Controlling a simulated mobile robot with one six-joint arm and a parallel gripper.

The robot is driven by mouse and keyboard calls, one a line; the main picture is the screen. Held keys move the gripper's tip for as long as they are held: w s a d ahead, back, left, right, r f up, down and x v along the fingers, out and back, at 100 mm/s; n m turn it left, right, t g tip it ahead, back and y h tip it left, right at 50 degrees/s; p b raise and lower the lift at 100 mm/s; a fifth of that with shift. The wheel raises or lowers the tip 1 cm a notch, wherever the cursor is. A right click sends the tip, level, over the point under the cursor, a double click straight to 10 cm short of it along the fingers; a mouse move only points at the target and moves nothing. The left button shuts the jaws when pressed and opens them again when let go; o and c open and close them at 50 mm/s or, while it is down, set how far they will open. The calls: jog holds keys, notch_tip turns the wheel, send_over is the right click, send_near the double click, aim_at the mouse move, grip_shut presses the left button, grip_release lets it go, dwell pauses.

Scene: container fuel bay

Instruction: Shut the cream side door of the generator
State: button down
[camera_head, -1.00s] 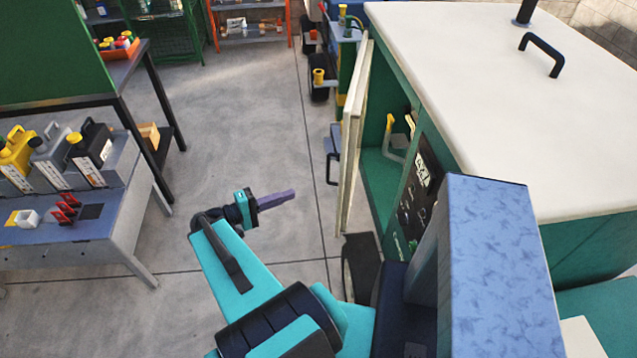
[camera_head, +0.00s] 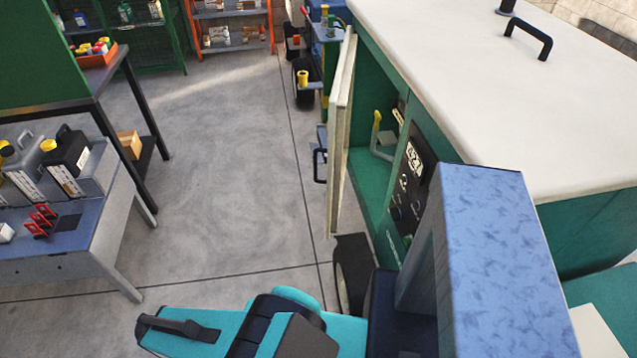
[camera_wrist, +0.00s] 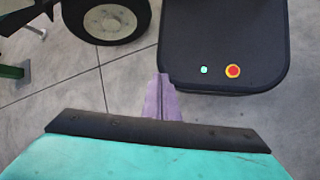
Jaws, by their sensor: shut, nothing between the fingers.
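The cream side door (camera_head: 341,130) of the generator stands open in the head view, swung out from the green cabinet and seen nearly edge-on. The generator (camera_head: 470,75) has a cream top and green sides. Its open bay shows a yellow-tipped lever (camera_head: 377,121) and a dark control panel (camera_head: 414,180). My gripper (camera_wrist: 163,77) shows in the wrist view with its purple fingers shut and empty, above bare floor. It is out of sight in the head view, where my teal arm shows at the bottom. The gripper is not touching the door.
A wheel (camera_wrist: 110,20) and a dark base with a red button (camera_wrist: 233,71) show in the wrist view. A bench with jerrycans (camera_head: 66,156) stands at left, orange shelves (camera_head: 233,35) at the back. The floor (camera_head: 220,170) between bench and door is clear.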

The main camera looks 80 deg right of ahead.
jog(key=a+f+n+y+b, duration=0.1)
jog(key=a+f+y, duration=0.2)
jog(key=a, duration=1)
notch_tip(320, 180, down, 3)
jog(key=shift+s+f+n+b, duration=0.1)
jog(key=shift+s+n+b, duration=0.2)
jog(key=shift+s, duration=0.15)
